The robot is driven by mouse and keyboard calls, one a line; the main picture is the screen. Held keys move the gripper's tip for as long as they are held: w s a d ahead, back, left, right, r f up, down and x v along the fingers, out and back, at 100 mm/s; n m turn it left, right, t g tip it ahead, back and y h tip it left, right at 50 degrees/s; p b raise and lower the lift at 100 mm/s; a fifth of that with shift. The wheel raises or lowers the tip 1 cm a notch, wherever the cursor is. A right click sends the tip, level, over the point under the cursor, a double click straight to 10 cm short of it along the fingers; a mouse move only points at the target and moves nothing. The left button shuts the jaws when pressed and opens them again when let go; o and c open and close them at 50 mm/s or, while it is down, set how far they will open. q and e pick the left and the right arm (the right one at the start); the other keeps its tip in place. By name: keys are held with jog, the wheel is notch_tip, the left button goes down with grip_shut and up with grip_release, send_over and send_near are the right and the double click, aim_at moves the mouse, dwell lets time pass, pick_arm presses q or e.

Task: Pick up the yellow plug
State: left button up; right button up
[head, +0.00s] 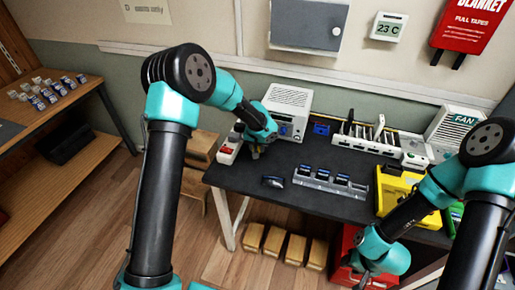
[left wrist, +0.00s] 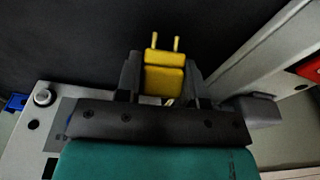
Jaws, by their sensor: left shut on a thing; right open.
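The yellow plug (left wrist: 164,78) shows in the left wrist view, its two prongs pointing up in the picture. My left gripper (left wrist: 165,90) is shut on its body, one dark finger on each side. In the head view my left gripper (head: 256,152) is low over the back left part of the dark table (head: 238,178), in front of a white device (head: 288,105). The plug cannot be made out there. My right gripper (head: 365,277) is open, below and in front of the table edge.
A white strip with a red part (head: 229,149) lies beside the left gripper. A grey rack (head: 325,184) with blue items and a dark item (head: 273,182) are on the table. A yellow tray (head: 388,188) is at right, and a slotted rack (head: 365,143) at the back.

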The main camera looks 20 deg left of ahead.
pick_arm(q)
notch_tip(320, 180, up, 3)
jog(key=shift+s+f, duration=0.1)
jog(key=s+d, duration=0.1)
jog(key=s, duration=0.4)
jog(key=s+d+r, duration=0.1)
jog(key=s+d, duration=0.1)
jog(key=s, duration=0.3)
jog(key=s+d, duration=0.1)
jog(key=s, duration=0.4)
jog(key=shift+s+d+r, duration=0.1)
jog(key=shift+d+r, duration=0.1)
